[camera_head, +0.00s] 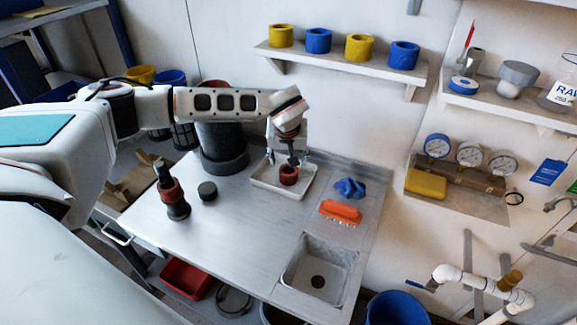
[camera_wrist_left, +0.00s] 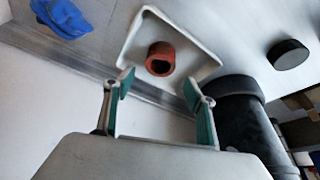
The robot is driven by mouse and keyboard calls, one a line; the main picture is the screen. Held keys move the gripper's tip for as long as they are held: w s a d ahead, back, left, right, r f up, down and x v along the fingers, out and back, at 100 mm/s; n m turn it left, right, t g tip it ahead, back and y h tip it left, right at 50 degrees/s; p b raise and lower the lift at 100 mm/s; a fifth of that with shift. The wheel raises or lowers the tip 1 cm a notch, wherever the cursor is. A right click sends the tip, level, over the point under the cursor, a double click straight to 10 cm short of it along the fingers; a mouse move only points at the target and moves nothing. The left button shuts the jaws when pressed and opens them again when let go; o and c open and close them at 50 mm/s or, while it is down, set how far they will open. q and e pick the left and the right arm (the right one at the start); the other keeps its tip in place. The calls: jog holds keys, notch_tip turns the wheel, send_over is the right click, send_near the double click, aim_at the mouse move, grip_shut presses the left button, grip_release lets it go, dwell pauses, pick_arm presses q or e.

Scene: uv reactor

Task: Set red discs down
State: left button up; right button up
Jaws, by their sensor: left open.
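The red disc piece (camera_head: 288,175), a short ring with a dark hollow, sits in the white tray (camera_head: 262,182) on the bench. In the left wrist view the red piece (camera_wrist_left: 160,58) lies inside the tray (camera_wrist_left: 205,50), just beyond my fingertips. Whether it is one disc or a stack I cannot tell. My left gripper (camera_head: 288,158) points down over the tray, open and empty. Its two green-padded fingers (camera_wrist_left: 158,88) are apart, with the red piece ahead of the gap between them. My right gripper is in neither view.
A black cylinder (camera_head: 222,145) stands left of the tray. A black cap (camera_head: 207,190) and a black-and-red upright part (camera_head: 172,192) are farther left. A blue cloth (camera_head: 349,188), an orange brush (camera_head: 340,211) and the sink (camera_head: 320,265) are to the right. The bench's middle is clear.

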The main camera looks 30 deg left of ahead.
pick_arm(q)
jog(key=v, duration=0.3)
jog(key=shift+s+r, duration=0.1)
jog(key=shift+r, duration=0.1)
dwell(0.4)
